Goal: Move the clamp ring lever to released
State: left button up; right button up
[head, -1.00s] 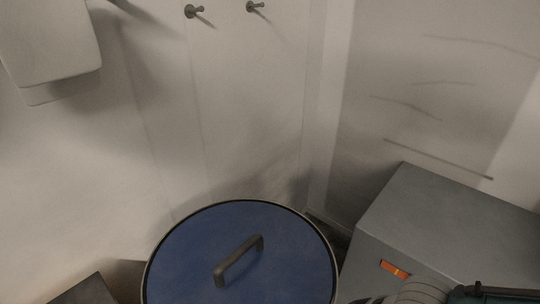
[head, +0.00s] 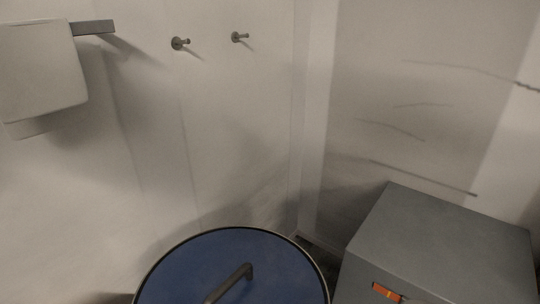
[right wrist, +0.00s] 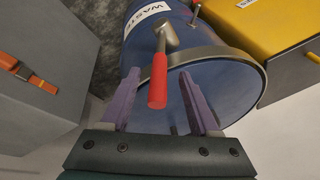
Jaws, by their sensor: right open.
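The blue drum (right wrist: 226,87) lies across the right wrist view, with a white label reading WASTE and a metal clamp ring (right wrist: 213,53) around its rim. The clamp ring lever (right wrist: 158,82) has a red grip on a grey metal arm. My right gripper (right wrist: 159,76) is open, its two purple fingers on either side of the red grip in the picture, with visible gaps. I cannot tell the depth between them. In the head view the drum's blue lid (head: 205,262) with a dark handle (head: 229,284) shows at the bottom. My left gripper is not in view.
A grey cabinet (head: 450,240) with an orange latch (head: 386,291) stands right of the drum. A yellow box (right wrist: 282,28) is close to the drum in the right wrist view. Wall hooks (head: 180,43) and a pale dispenser (head: 40,75) are on the wall.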

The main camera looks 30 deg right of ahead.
jog(key=p+v, duration=0.4)
jog(key=v, duration=0.4)
jog(key=shift+r, duration=0.3)
jog(key=shift+s+a, duration=0.1)
